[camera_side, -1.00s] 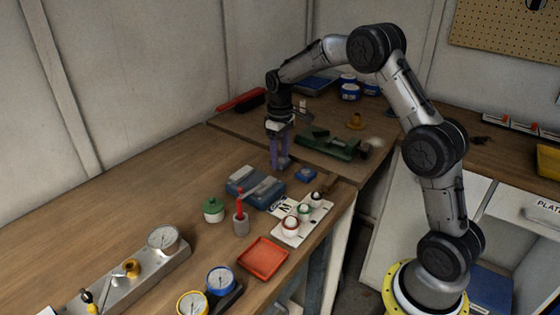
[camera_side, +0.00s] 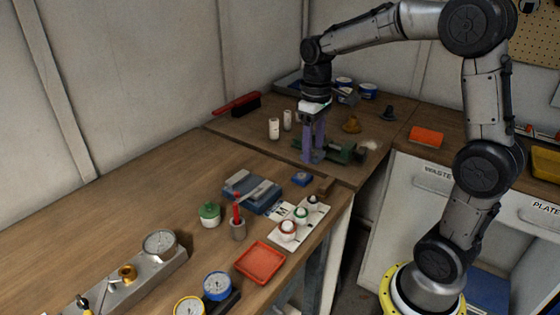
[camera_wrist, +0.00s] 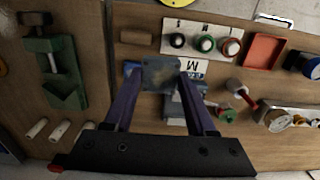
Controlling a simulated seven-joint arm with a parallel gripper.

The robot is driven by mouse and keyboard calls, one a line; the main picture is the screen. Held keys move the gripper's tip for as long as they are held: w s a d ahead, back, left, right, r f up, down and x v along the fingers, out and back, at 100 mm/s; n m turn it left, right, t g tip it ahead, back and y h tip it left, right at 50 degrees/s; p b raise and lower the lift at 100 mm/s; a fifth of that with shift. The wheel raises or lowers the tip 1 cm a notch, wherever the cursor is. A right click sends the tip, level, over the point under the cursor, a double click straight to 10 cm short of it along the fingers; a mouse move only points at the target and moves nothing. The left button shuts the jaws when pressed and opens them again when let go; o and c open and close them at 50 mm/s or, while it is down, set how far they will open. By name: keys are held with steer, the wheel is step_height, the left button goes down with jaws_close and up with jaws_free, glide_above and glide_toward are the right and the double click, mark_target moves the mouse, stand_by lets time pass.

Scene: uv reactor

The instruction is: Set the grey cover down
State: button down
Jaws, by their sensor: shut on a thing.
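In the wrist view my gripper (camera_wrist: 159,76) is shut on a flat grey-blue piece, which I take to be the grey cover (camera_wrist: 160,74). The side view does not show the cover clearly behind the fingers. The blue box with grey parts on top (camera_side: 253,192) stands nearer the camera; in the wrist view it (camera_wrist: 182,107) is partly hidden behind a finger. I cannot tell the cover's height above the bench.
The green vise (camera_side: 341,153) stands close to the fingers. White cylinders (camera_side: 274,129) stand behind left. A small blue block (camera_side: 302,179), a white plate with several knobs (camera_side: 300,222), a red tray (camera_side: 260,262) and a green-lidded jar (camera_side: 209,214) lie nearer.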

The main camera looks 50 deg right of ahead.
steer(key=a+r, duration=0.3)
steer(key=a, duration=0.5)
glide_above(250, 186)
steer(key=f, duration=0.5)
steer(key=s+f, duration=0.1)
steer(key=f, duration=0.2)
steer(key=shift+f, duration=0.25)
steer(key=shift+w+f, duration=0.3)
steer(key=shift+f, duration=0.05)
steer(key=shift+w+f, duration=0.15)
steer(key=shift+f, duration=0.75)
steer(key=shift+w+f, duration=0.1)
steer(key=shift+f, duration=0.8)
steer(key=shift+f, duration=0.15)
steer(key=shift+c, duration=1.1)
jaws_free()
